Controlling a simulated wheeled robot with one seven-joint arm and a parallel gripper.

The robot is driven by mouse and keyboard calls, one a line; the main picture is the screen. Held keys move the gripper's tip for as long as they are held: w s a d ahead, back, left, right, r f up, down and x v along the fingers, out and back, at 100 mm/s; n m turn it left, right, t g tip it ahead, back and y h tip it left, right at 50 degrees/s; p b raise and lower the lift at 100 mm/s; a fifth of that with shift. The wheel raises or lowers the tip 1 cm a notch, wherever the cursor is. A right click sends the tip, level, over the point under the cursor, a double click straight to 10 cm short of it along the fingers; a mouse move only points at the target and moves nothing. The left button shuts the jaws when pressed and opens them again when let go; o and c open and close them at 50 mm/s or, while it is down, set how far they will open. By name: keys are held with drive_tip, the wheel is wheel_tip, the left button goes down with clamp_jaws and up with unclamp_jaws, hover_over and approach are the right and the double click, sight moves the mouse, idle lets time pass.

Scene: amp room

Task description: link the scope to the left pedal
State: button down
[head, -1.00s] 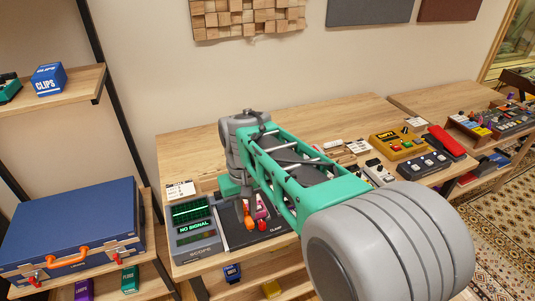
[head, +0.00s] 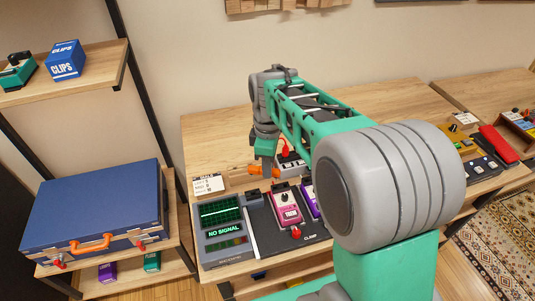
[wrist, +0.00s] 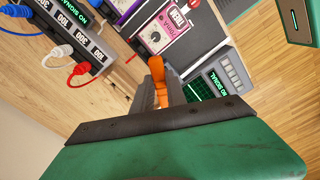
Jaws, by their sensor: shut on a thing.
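The scope (head: 224,228) stands at the left front of the table, its green screen reading NO SIGNAL; part of it also shows in the wrist view (wrist: 222,78). Right of it, a pink pedal (head: 286,207) sits on a dark clamp board (head: 265,228), with a purple pedal (head: 308,198) to its right. The pink pedal also shows in the wrist view (wrist: 160,38). My gripper (wrist: 165,92) is shut on an orange plug (wrist: 156,68), above and behind the scope and board. The plug (head: 262,171) also shows in the head view; my fingers partly hide its lower end.
Behind the pedals is a box (wrist: 85,45) with red, white and blue plugs. A blue case (head: 95,205) lies on the left shelf. My arm covers the table's middle; the back left tabletop is clear.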

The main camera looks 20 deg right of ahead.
wheel_tip(320, 180, down, 7)
drive_tip(key=w+n+b, duration=0.1)
drive_tip(key=n+b, duration=0.3)
drive_tip(key=n, duration=0.1)
drive_tip(key=shift+w+d+r, duration=0.15)
drive_tip(key=shift+w, duration=0.05)
drive_tip(key=shift+d+f, duration=0.1)
drive_tip(key=shift+f, duration=0.1)
idle(1.4)
drive_tip(key=shift+f, duration=0.45)
drive_tip(key=shift+f+b, duration=0.35)
drive_tip(key=shift+f, duration=0.05)
idle(0.7)
drive_tip(key=c, duration=1.3)
unclamp_jaws()
drive_tip(key=shift+o, duration=0.3)
